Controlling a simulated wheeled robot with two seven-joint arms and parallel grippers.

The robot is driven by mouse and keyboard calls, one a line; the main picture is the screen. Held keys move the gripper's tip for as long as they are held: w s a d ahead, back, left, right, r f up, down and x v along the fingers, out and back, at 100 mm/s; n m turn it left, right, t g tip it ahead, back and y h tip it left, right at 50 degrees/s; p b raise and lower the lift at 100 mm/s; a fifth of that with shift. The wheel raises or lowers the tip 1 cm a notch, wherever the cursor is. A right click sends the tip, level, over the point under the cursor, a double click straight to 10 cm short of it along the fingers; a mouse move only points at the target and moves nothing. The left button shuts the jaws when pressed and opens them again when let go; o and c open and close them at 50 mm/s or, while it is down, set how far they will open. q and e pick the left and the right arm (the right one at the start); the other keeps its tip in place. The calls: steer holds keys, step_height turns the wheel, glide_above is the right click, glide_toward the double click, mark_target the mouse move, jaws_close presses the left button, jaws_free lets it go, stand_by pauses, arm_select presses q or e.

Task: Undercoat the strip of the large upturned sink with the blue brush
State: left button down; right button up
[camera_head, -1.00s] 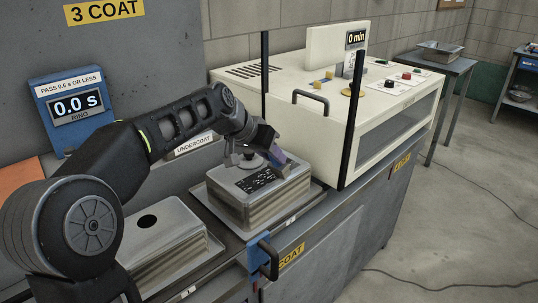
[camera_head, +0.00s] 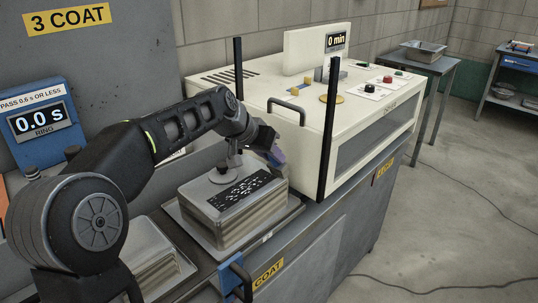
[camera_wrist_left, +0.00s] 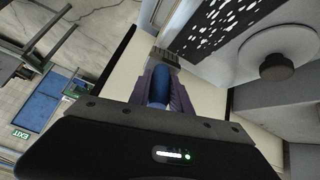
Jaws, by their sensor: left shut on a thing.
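The large upturned sink (camera_head: 240,232) sits on a rack at the middle of the head view. Its top carries a dark strip (camera_head: 243,189) broken by pale specks; the strip also shows in the left wrist view (camera_wrist_left: 222,25). My left gripper (camera_head: 272,152) is above the sink's far right corner. In the left wrist view, my left gripper (camera_wrist_left: 162,98) is shut on the blue brush (camera_wrist_left: 158,86). The brush's bristles (camera_wrist_left: 162,57) are near the sink's side; I cannot tell whether they touch it. My right gripper is out of view.
A round disc with a dark knob (camera_wrist_left: 278,64) is on the sink top beside the strip. Another sink (camera_head: 152,258) lies at the lower left. A cream machine (camera_head: 300,85) with a black post (camera_head: 328,130) stands behind right. The ring display (camera_head: 40,120) reads 0.0 s.

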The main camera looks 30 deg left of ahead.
arm_select(q)
step_height(320, 180, up, 4)
steer(key=shift+s+f+p, duration=0.15)
steer(key=shift+p, duration=0.85)
steer(key=shift+r+p, duration=1.8)
steer(key=shift+r, duration=0.35)
